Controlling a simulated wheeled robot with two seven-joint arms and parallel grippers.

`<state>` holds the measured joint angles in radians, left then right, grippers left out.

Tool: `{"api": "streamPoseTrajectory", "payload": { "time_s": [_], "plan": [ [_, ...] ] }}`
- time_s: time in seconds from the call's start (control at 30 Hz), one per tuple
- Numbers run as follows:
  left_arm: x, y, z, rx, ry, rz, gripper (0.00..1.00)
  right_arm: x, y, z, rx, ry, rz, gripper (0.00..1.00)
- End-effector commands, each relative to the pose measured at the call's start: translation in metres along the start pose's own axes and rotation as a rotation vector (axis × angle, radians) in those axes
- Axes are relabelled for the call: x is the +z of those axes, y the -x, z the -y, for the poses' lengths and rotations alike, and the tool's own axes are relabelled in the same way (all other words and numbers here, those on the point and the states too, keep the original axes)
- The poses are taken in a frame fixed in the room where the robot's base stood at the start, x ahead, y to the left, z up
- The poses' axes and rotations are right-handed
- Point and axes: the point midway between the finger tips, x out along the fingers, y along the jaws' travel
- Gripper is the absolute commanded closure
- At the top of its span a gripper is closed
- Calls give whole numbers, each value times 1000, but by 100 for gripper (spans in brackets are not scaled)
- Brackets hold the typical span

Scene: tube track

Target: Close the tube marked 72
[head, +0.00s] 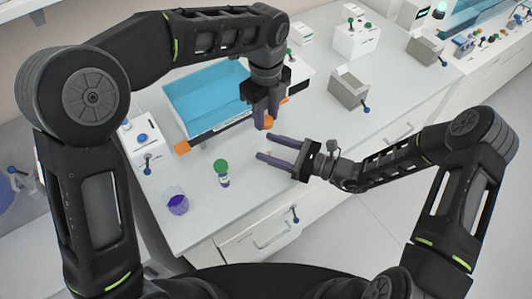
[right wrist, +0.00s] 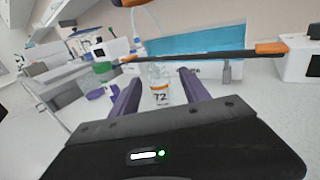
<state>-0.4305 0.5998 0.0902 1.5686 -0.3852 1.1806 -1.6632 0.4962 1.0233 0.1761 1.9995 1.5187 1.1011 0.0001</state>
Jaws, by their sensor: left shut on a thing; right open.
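The tube marked 72 (right wrist: 161,92) is clear, with an orange band and a label. In the right wrist view it stands upright between the two purple fingers of my right gripper (right wrist: 152,90), which is open. Whether the fingers touch it cannot be told. In the head view my right gripper (head: 268,147) reaches in from the right; the tube is hard to make out there. My left gripper (head: 265,112) points down above and behind it, shut on an orange cap (head: 268,122). The tube's top looks uncapped in the right wrist view.
A green-capped tube (head: 222,170) and a beaker of purple liquid (head: 177,204) stand at the front left. A blue tray (head: 205,98) lies behind, with a dark bar ending in orange along its front. A grey box (head: 348,90) is to the right.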

Motion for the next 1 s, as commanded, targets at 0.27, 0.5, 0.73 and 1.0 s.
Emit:
{"api": "streamPoseTrajectory", "payload": {
  "time_s": [0.27, 0.5, 0.73, 1.0],
  "plan": [
    [0, 0, 0, 0, 0, 0, 100, 0, -38, 0, 1, 0, 0, 46],
    [0, 0, 0, 0, 0, 0, 100, 0, -45, 0, -1, 0, 0, 46],
    [0, 0, 0, 0, 0, 0, 100, 0, -45, 0, 0, 0, 0, 51],
    [0, 0, 0, 0, 0, 0, 100, 0, -45, 0, 0, 0, 0, 73]
  ]
}}
